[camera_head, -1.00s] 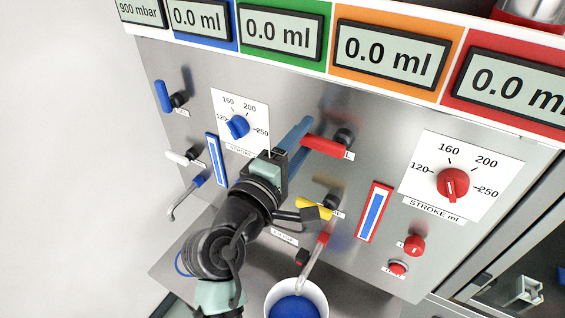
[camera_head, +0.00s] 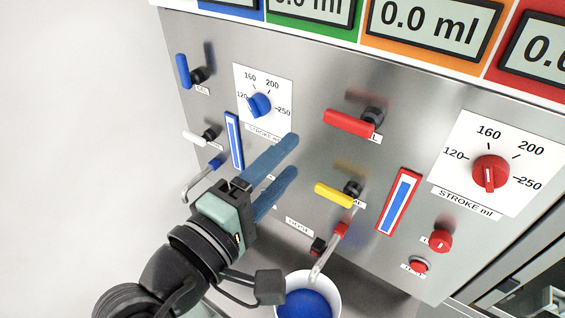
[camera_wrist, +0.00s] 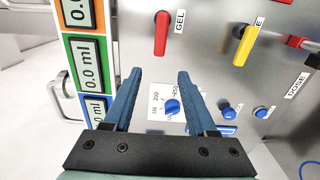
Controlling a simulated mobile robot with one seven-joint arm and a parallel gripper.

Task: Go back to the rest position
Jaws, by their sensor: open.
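My gripper (camera_head: 283,172) is in the middle of the head view, in front of the steel panel (camera_head: 320,80). Its two blue fingers are apart with nothing between them. It is clear of the red handle (camera_head: 350,123) and the yellow handle (camera_head: 334,195), which are to its right. In the wrist view, my gripper (camera_wrist: 157,80) shows its spread fingers, with the blue stroke knob (camera_wrist: 172,106) beyond them. The red handle (camera_wrist: 161,34) and yellow handle (camera_wrist: 245,45) also show there, above and to the right.
A white cup with blue inside (camera_head: 308,299) stands below the spout (camera_head: 327,258). A red stroke knob (camera_head: 490,171) is on the right. Open space lies left of the panel.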

